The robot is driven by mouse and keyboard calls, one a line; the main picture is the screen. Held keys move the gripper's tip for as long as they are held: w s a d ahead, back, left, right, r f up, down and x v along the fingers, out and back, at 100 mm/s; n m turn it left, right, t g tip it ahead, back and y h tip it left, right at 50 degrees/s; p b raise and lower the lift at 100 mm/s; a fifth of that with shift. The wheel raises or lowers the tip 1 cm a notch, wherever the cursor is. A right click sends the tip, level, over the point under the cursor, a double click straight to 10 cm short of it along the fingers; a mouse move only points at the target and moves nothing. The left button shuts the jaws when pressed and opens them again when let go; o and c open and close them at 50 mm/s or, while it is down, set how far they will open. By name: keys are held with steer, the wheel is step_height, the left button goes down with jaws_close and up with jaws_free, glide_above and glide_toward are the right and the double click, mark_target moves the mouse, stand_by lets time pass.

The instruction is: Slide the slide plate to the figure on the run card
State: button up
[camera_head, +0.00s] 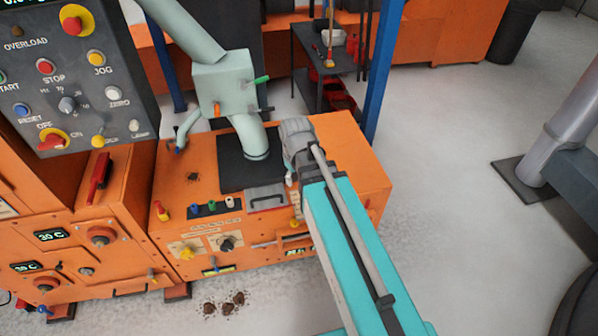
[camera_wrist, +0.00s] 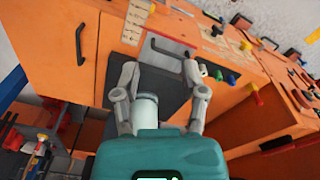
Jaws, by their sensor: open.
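The slide plate (camera_head: 268,190) is a grey plate with a dark bar handle, at the front of the dark square on top of the orange machine. In the wrist view, the plate (camera_wrist: 183,50) and its handle lie just beyond the fingertips. My gripper (camera_wrist: 160,68) is open above the dark square, its two grey fingers apart and no plate between them. A pale strip (camera_wrist: 222,44) with marks lies beside the plate. I cannot make out a readable run card.
A pale chute (camera_head: 247,135) comes down onto the dark square, close to my gripper. Coloured knobs (camera_head: 212,206) line the machine's front edge. A control panel (camera_head: 75,75) stands at the left.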

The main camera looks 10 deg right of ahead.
steer(key=shift+s+d+r+m+p, duration=0.35)
steer(key=shift+s+r+m, duration=0.25)
steer(key=shift+s, duration=0.05)
steer(key=s+m, duration=0.1)
steer(key=s+d+m, duration=0.1)
steer(key=s, duration=0.1)
steer(key=s+m, duration=0.1)
steer(key=shift+s+d+m+g, duration=0.15)
steer(key=shift+d+m+g, duration=0.15)
steer(key=shift+d+m, duration=0.1)
stand_by(0.4)
